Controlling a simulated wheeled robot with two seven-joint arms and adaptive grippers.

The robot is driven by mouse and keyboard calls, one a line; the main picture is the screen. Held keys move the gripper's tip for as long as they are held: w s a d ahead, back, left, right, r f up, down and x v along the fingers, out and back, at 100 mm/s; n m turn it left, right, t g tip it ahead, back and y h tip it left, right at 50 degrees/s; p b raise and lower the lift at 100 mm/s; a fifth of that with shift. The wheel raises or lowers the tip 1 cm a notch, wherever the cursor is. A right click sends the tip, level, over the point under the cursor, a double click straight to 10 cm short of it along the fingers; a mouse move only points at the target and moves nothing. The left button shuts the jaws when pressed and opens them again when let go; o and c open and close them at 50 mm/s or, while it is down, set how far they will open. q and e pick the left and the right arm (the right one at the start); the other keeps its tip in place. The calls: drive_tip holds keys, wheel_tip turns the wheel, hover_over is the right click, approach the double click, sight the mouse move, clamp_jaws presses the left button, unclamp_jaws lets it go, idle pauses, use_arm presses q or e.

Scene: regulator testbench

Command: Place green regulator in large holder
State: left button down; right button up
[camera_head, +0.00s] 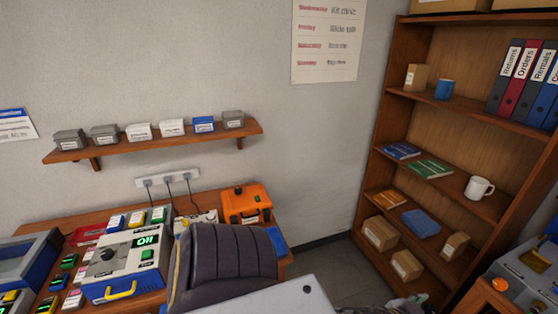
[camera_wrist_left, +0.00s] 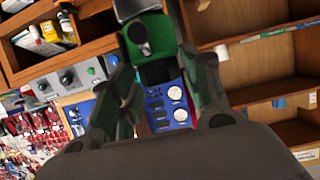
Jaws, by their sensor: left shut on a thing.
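In the left wrist view, my left gripper (camera_wrist_left: 155,55) is shut on the green regulator (camera_wrist_left: 143,30), which has a dark round knob on its face. The regulator sits between the fingertips at the top middle, and its upper end runs into a grey part near the picture's edge. A blue panel with pale round dials (camera_wrist_left: 180,112) shows beyond and below it between the fingers. Neither gripper shows in the head view. I cannot make out the large holder in either view.
In the head view, a bench carries a white-and-blue tester (camera_head: 125,265), several small coloured boxes and an orange case (camera_head: 247,203). A dark chair back (camera_head: 222,262) stands before it. A wall shelf (camera_head: 160,147) hangs above. A wooden bookcase (camera_head: 405,120) is at the right.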

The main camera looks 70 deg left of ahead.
use_arm(q)
drive_tip(key=shift+s, duration=0.15)
drive_tip(key=shift+s+f+b, duration=0.25)
drive_tip(key=shift+b, duration=0.05)
drive_tip(key=shift+w+f+b, duration=0.2)
drive_tip(key=shift+f+b, duration=0.15)
drive_tip(key=shift+f, duration=0.1)
drive_tip(key=shift+s+f+b, duration=0.1)
drive_tip(key=shift+f+b, duration=0.3)
wheel_tip(320, 180, down, 3)
drive_tip(key=shift+r+b, duration=0.15)
drive_tip(key=shift+b, duration=1.05)
drive_tip(key=shift+f+b, duration=0.35)
drive_tip(key=shift+f, duration=0.05)
wheel_tip(320, 180, down, 11)
drive_tip(key=b, duration=0.9)
drive_tip(key=shift+b, duration=0.35)
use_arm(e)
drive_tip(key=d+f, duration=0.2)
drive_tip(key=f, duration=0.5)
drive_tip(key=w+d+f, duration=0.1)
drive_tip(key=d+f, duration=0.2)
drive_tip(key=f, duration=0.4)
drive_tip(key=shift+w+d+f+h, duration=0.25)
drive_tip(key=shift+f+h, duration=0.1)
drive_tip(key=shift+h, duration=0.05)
